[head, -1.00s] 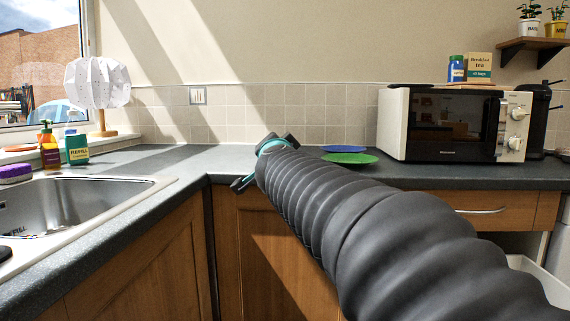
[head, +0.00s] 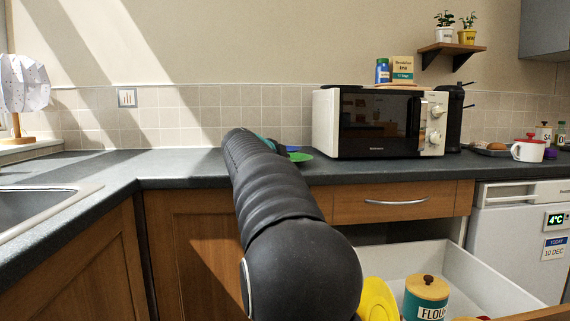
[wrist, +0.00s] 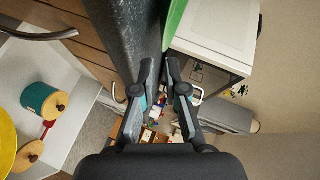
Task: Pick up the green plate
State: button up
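The green plate (head: 301,156) lies on the dark worktop to the left of the microwave. My arm hides its left part in the head view. In the wrist view, a strip of the green plate (wrist: 176,27) shows at the top, just beyond my fingertips. My gripper (wrist: 160,66) is open, its two fingers apart with nothing held between them. In the head view my gripper is mostly hidden behind my arm, beside the plates. I cannot tell whether a finger touches the plate. A blue plate (head: 291,148) lies just behind the green one.
The microwave (head: 380,122) stands close to the right of the plates. Below, an open white drawer (head: 484,281) holds a yellow plate (head: 377,301) and a flour canister (head: 426,297). The sink (head: 38,204) is at the left. The worktop left of my arm is clear.

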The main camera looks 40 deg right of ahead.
jog(key=shift+b+x, duration=0.3)
jog(key=shift+x, duration=3.25)
grip_shut()
jog(key=shift+r, duration=0.15)
